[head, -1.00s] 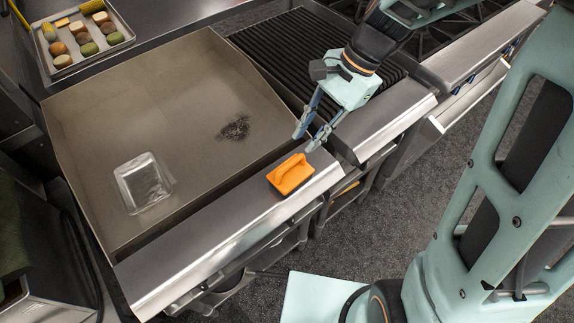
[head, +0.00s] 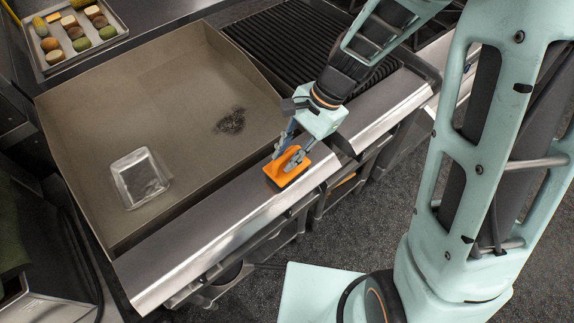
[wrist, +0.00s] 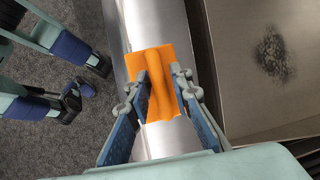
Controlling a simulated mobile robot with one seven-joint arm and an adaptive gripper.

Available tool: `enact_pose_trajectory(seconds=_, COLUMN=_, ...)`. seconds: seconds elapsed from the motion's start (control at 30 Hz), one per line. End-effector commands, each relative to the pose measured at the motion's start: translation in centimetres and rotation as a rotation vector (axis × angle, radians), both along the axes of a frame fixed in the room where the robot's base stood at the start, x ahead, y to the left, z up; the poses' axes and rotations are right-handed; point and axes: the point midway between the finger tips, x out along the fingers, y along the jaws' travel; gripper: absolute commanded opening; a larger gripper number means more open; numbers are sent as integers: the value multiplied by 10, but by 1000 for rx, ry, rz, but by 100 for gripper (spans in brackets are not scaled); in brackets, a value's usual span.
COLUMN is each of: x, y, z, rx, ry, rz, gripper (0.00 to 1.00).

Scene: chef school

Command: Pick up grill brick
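The orange grill brick (head: 284,177) lies on the steel front ledge of the griddle, its raised handle on top. It also shows in the wrist view (wrist: 141,64). My gripper (head: 290,162) is down at the brick, with one finger on each side of the handle. In the wrist view my gripper (wrist: 164,95) has its fingers apart, and a small gap seems to show between them and the handle. Contact with the handle cannot be made out clearly.
The flat griddle (head: 110,95) has a dark burnt patch (head: 230,121) and a clear rectangular container (head: 139,178) on it. A ribbed grill (head: 290,40) lies behind my arm. A tray of food (head: 75,58) stands at the back left. The steel ledge (head: 215,222) is clear left of the brick.

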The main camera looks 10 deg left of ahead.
Motion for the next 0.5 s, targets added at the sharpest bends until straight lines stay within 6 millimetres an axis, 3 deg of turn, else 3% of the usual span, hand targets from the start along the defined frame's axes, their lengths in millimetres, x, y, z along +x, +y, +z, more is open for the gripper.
enact_pose_trajectory(seconds=0.2, x=0, y=0, z=0, rx=0, ry=0, rz=0, gripper=0)
enact_pose_trajectory(seconds=0.5, x=0, y=0, z=1, rx=0, ry=0, rz=0, gripper=0)
